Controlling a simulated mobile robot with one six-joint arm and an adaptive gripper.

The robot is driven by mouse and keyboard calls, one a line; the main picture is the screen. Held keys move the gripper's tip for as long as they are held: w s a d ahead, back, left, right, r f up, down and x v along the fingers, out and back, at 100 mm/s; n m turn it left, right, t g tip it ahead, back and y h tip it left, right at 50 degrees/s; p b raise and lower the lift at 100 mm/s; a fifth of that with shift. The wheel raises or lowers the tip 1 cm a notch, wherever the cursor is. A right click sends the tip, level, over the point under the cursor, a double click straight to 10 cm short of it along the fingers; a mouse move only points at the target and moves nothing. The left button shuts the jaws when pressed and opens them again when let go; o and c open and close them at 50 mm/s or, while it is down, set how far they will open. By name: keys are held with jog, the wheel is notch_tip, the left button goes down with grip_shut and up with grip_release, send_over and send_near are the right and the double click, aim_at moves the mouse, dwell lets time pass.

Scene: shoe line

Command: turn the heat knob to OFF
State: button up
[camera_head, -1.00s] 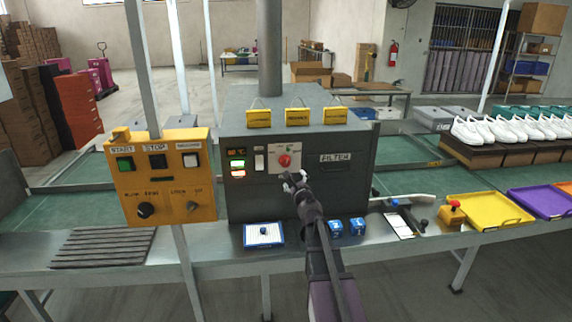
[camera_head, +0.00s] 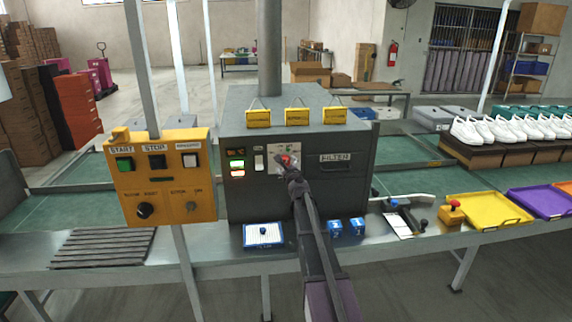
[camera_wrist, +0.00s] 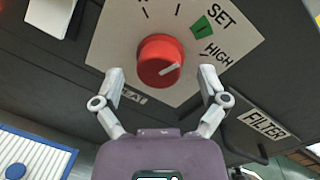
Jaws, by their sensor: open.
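The heat knob (camera_wrist: 160,61) is a red round knob on a pale dial plate (camera_wrist: 112,38) on the dark grey machine. Its white pointer line points right, roughly towards the HIGH label. SET, a green mark and a partly hidden "HEAT" label show around it; no OFF label is legible. In the head view, the knob (camera_head: 287,159) is a small red spot just above my gripper (camera_head: 284,168). In the wrist view, my gripper (camera_wrist: 162,82) is open, with one finger low on each side of the knob. I see no clear contact with it.
The FILTER panel (camera_head: 342,158) is right of the dial. Indicator lights (camera_head: 237,164) and a switch (camera_head: 259,160) are left of it. A yellow control box (camera_head: 166,178) stands further left.

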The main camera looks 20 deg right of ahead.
jog(key=shift+w+d, duration=0.1)
jog(key=shift+w, duration=0.55)
jog(key=c, duration=1.2)
jog(key=shift+o, duration=0.3)
jog(key=shift+d, duration=0.2)
jog(key=shift+a, duration=0.15)
